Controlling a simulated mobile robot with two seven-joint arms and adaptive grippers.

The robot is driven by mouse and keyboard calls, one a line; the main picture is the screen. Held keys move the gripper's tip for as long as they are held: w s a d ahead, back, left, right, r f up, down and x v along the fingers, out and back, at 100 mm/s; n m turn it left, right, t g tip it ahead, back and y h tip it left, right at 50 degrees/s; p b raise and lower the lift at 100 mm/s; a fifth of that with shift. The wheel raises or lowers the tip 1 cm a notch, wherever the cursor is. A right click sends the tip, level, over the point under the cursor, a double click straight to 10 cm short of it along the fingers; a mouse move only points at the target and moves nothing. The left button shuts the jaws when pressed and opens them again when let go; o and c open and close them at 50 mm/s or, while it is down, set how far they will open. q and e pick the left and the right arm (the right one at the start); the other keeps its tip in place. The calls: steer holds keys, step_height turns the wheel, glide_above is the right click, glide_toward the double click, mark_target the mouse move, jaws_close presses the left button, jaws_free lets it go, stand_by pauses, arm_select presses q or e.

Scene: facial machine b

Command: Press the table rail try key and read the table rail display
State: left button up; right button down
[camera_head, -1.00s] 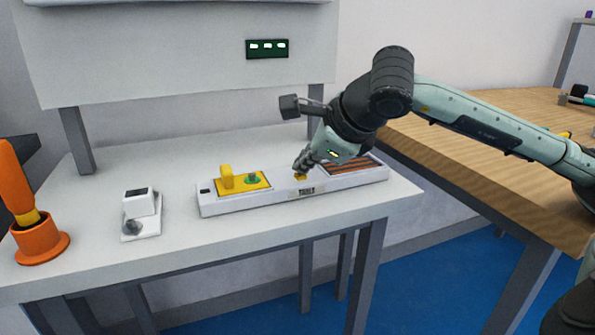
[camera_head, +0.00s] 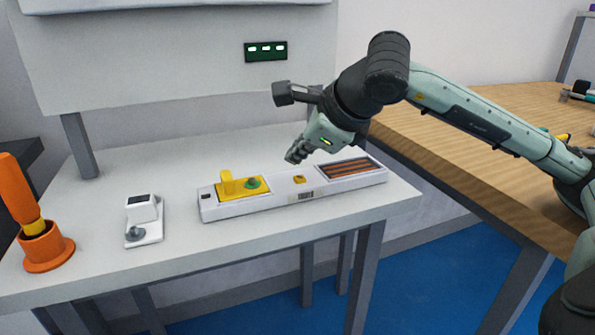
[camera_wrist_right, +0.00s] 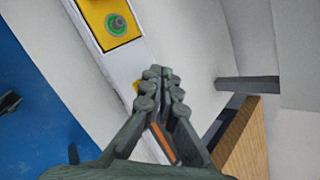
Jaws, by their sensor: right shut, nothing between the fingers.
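The white rail (camera_head: 235,211) lies along the front of the table. It bears a yellow plate with a yellow lever (camera_head: 227,182) and a green round button (camera_head: 251,183), a small yellow key (camera_head: 299,180) and a striped orange-brown panel (camera_head: 350,168). A small dark window (camera_head: 206,196), possibly the display, sits at its left end; no reading is legible. My right gripper (camera_head: 293,157) is shut and empty, above and behind the small key, apart from it. In the right wrist view, the fingers (camera_wrist_right: 160,75) partly hide the key, with the green button (camera_wrist_right: 116,25) beyond. My left gripper is out of view.
A small white device (camera_head: 143,208) with a dark screen and grey knob stands left of the rail. An orange tool sits in an orange holder (camera_head: 48,250) at far left. A green panel with white marks (camera_head: 266,51) is on the upright board. A wooden table (camera_head: 470,125) stands right.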

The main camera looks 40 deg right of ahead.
mark_target(299, 179)
step_height(299, 179, up, 3)
steer(key=shift+d+p, duration=0.15)
steer(key=shift+p, duration=0.65)
steer(key=shift+s, duration=0.1)
steer(key=shift+d, duration=0.1)
steer(key=shift+s+f, duration=0.1)
